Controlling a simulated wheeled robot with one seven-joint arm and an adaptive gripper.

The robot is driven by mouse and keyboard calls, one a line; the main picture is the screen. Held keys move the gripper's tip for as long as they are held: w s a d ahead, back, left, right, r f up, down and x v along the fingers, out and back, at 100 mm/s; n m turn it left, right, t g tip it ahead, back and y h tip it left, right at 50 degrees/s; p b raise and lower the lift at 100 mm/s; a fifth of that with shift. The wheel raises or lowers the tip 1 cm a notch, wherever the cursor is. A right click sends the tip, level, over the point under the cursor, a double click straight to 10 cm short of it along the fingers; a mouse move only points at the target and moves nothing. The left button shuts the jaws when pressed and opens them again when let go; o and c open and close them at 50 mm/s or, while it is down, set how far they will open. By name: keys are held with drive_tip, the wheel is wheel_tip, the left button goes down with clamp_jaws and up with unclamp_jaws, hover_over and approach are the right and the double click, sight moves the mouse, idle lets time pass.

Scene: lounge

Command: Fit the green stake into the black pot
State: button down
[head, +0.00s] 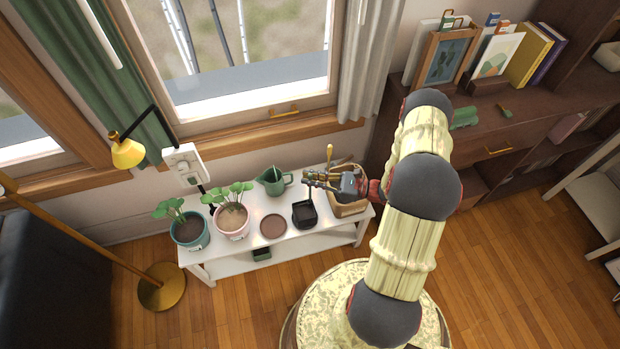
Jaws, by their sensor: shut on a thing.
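The black pot (304,213) is a small, dark, square-topped pot standing upright on the white bench, right of a brown saucer. My gripper (310,179) reaches in from the right and is above and behind the pot, apart from it. Its jaws are shut on a thin thing, taken to be the green stake. The fingers hide nearly all of it, so its outline and tilt cannot be made out at this size.
On the white bench (342,238) stand two potted plants (188,230) (232,220), the brown saucer (273,226), a green watering can (271,182) and a tan box (347,207), partly behind my arm. A yellow lamp (127,152) stands left; a dark cabinet (394,131) is at right.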

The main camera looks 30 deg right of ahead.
drive_tip(key=shift+f, duration=0.1)
drive_tip(key=c, duration=1.9)
unclamp_jaws()
drive_tip(key=shift+o, duration=0.5)
drive_tip(key=shift+s+d, duration=0.1)
drive_tip(key=shift+v, duration=2.9)
